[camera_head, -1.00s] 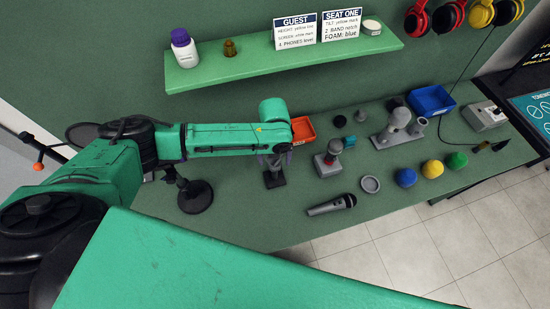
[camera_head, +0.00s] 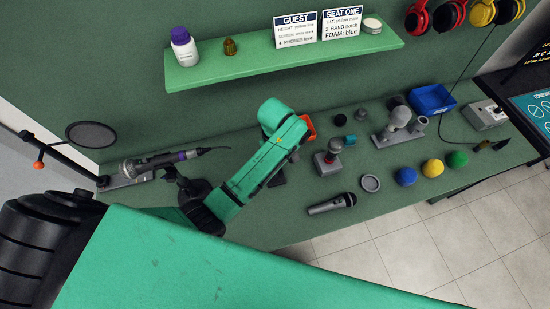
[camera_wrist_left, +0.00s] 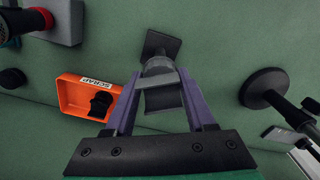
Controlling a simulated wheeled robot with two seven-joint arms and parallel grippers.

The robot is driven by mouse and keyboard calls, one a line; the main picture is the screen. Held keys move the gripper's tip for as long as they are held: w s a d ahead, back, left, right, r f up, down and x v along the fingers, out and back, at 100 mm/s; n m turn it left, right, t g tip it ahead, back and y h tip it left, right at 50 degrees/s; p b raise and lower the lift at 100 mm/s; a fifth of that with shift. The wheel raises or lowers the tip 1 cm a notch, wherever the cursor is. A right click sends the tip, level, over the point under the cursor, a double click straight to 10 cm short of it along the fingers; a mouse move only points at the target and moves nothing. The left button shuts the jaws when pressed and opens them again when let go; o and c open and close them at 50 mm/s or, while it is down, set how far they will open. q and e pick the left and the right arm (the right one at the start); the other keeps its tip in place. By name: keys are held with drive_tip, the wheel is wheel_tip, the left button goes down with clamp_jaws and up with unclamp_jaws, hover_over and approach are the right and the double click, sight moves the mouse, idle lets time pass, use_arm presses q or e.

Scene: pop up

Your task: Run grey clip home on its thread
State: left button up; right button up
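The grey clip (camera_wrist_left: 158,78) shows in the left wrist view between the purple fingers of my left gripper (camera_wrist_left: 161,84). The fingers bear on both its sides. A small black square plate with a short stem (camera_wrist_left: 160,46) lies just beyond the clip, in line with it. I cannot make out the thread or how far the clip sits on it. In the head view my green forearm hides the gripper and the clip; only a dark edge of the plate (camera_head: 279,178) shows beside the arm. My right gripper is not in view.
An orange scrap bin (camera_wrist_left: 86,95) is close left of the gripper; a round black stand base (camera_wrist_left: 265,87) is to the right. A grey block with a red top (camera_head: 328,159), a microphone (camera_head: 331,204) and foam balls (camera_head: 432,168) lie further right. A shelf (camera_head: 280,55) is above.

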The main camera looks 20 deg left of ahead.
use_arm(q)
clamp_jaws()
drive_tip(key=m, duration=0.4)
drive_tip(key=shift+a+m, duration=0.1)
drive_tip(key=shift+m, duration=0.2)
drive_tip(key=m, duration=0.3)
drive_tip(key=shift+a+m, duration=0.1)
drive_tip(key=shift+m, duration=0.3)
drive_tip(key=o, duration=0.7)
unclamp_jaws()
drive_tip(key=shift+m, duration=1.2)
drive_tip(key=o, duration=0.3)
drive_tip(key=shift+o, duration=0.2)
